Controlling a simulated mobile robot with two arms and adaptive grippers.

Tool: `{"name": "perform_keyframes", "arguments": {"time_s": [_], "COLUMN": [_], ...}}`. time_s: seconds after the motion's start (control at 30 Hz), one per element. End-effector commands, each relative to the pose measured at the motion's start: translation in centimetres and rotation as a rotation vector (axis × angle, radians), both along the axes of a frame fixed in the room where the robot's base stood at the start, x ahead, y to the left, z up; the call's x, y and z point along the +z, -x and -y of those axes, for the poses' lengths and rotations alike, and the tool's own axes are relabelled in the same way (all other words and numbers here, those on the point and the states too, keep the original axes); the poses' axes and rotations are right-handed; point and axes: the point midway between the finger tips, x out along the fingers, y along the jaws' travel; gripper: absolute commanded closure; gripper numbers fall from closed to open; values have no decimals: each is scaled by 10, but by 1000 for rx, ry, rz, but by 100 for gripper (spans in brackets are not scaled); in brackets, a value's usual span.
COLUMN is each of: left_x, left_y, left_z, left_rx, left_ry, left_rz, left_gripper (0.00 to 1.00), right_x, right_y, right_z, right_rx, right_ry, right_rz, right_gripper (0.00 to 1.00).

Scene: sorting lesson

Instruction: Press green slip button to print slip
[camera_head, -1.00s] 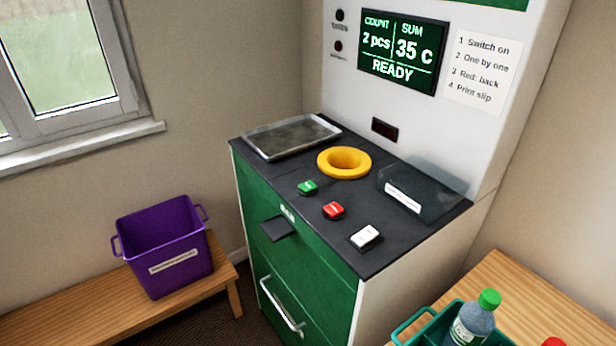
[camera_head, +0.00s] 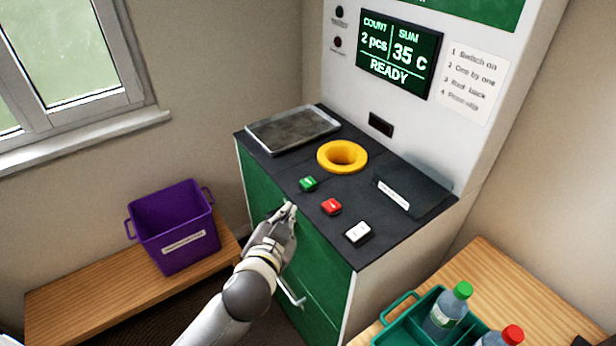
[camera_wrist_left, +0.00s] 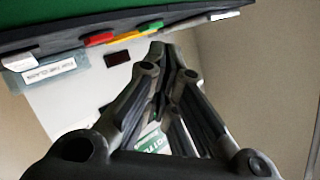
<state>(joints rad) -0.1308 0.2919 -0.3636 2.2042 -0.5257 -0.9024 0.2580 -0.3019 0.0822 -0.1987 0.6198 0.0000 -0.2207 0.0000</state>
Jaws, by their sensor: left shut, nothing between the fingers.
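The green button (camera_head: 308,184) sits on the dark top of the machine, left of the red button (camera_head: 331,206) and in front of the yellow ring (camera_head: 342,157). My left gripper (camera_head: 289,207) is shut and empty at the machine's front edge, a little short of the green button and apart from it. It hides the slip outlet area on the green front. In the left wrist view the shut fingers (camera_wrist_left: 165,65) point toward the machine, and the green button (camera_wrist_left: 150,27) shows near the tips. The screen (camera_head: 398,53) reads 2 pcs, 35 c, READY. My right gripper is not seen.
A white switch (camera_head: 358,232) lies right of the red button. A metal tray (camera_head: 293,129) and a clear flap (camera_head: 415,192) are on the top. A purple bin (camera_head: 172,228) stands on the bench at left. A green crate (camera_head: 396,335) with bottles is at right.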

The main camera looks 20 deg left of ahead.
Motion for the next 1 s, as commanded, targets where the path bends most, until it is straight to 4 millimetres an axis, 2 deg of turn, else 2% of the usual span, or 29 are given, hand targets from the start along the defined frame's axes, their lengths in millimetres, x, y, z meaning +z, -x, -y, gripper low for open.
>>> {"name": "perform_keyframes", "arguments": {"time_s": [0.03,0.1,0.17,0.2,0.3,0.4,0.47,0.53,0.57,0.63,0.73,0.8,0.9,1.0], "left_x": [30,70,103,124,167,180,173,156,146,123,95,87,83,84], "left_y": [-20,-42,-56,-63,-71,-72,-74,-82,-87,-105,-135,-150,-165,-174], "left_z": [10,30,51,68,117,161,178,186,184,167,117,81,38,8], "left_rx": [-45,-126,-210,-279,-491,-729,-874,-1036,-1099,-1229,-1347,-1377,-1386,-1377], "left_ry": [-48,-116,-189,-246,-424,-639,-785,-969,-1051,-1243,-1482,-1589,-1685,-1738], "left_rz": [115,276,411,502,710,837,865,845,817,710,478,329,157,43], "left_gripper": [100,100,100,100,100,100,100,100,100,100,100,100,100,100], "right_x": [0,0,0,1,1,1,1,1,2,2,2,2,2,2], "right_y": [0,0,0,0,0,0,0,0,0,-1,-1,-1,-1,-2], "right_z": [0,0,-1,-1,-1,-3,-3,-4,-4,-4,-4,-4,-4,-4], "right_rx": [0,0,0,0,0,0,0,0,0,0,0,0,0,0], "right_ry": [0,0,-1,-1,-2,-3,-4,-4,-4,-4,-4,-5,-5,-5], "right_rz": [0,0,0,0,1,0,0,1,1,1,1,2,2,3], "right_gripper": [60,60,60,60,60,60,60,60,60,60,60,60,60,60]}}
